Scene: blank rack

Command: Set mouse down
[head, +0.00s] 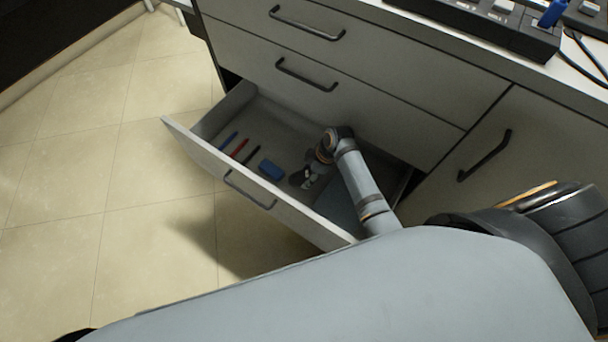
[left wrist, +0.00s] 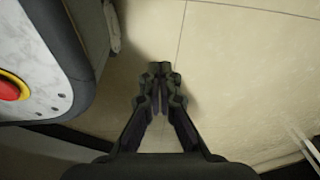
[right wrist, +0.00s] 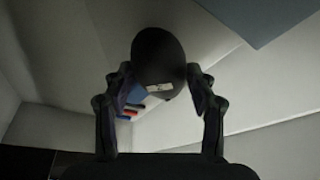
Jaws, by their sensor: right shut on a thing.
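The dark mouse (right wrist: 160,65) is an oval body held between the fingers of my right gripper (right wrist: 160,88), which is shut on it. In the head view my right gripper (head: 310,178) reaches down into the open drawer (head: 290,221), with the mouse (head: 297,179) at its fingertips. I cannot tell whether the mouse touches the drawer floor. My left gripper (left wrist: 160,68) is shut and empty above the tiled floor in the left wrist view; it does not show in the head view.
The drawer holds a blue pen (head: 228,140), a red pen (head: 240,147), a dark pen (head: 251,155) and a blue block (head: 271,170). A grey-blue flat sheet (right wrist: 260,14) lies beside the mouse. Closed drawer fronts (head: 290,95) rise behind the open drawer.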

